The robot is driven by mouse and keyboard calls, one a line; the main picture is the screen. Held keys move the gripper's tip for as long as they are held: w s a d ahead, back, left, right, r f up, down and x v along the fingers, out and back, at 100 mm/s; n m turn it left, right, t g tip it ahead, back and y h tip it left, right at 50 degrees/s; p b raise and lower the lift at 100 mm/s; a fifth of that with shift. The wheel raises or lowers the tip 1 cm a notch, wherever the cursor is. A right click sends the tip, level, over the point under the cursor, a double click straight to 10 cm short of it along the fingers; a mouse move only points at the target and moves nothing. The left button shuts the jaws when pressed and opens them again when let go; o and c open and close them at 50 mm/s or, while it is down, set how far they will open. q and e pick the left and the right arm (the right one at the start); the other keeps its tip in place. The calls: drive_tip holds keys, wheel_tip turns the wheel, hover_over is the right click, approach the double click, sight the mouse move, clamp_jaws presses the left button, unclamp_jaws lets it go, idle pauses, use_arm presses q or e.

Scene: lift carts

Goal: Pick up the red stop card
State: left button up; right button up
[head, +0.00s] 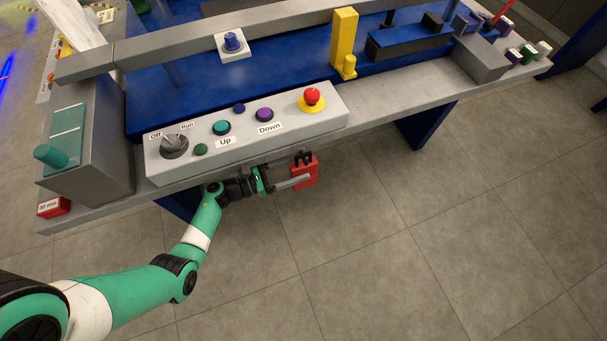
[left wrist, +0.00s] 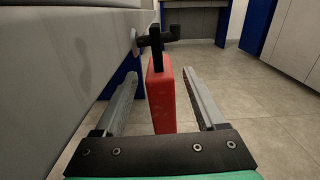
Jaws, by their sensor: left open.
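The red stop card (head: 304,173) hangs from a black hook (head: 303,157) below the front edge of the control panel. In the left wrist view the card (left wrist: 160,97) stands upright, edge-on, under the black hook (left wrist: 156,40). My left gripper (head: 290,183) is at the card, its arm coming in from the left. In the left wrist view its two grey fingers (left wrist: 162,85) are apart, one on each side of the card, with a gap visible on both sides. My right gripper is not in view.
The grey control box (head: 180,170) with buttons and a red emergency knob (head: 312,97) sits just above the gripper. A grey panel (left wrist: 60,60) runs close along the left in the wrist view. The floor (head: 400,250) in front is clear.

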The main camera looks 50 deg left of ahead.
use_arm(q)
drive_tip(key=x, duration=0.2)
drive_tip(key=shift+w, duration=0.25)
drive_tip(key=shift+s, duration=0.1)
drive_tip(key=shift+c, duration=0.6)
clamp_jaws()
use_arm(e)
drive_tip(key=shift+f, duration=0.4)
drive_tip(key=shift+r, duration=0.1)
use_arm(q)
drive_tip(key=shift+r, duration=0.35)
drive_tip(key=shift+r+p, duration=0.45)
drive_tip(key=shift+p, duration=0.2)
drive_tip(key=s+d+p, duration=0.2)
drive_tip(key=s+d, duration=0.1)
drive_tip(key=d, duration=0.4)
wheel_tip(320, 180, up, 13)
drive_tip(key=p, duration=0.9)
drive_tip(key=shift+w+d, duration=0.15)
drive_tip(key=shift+d, duration=0.15)
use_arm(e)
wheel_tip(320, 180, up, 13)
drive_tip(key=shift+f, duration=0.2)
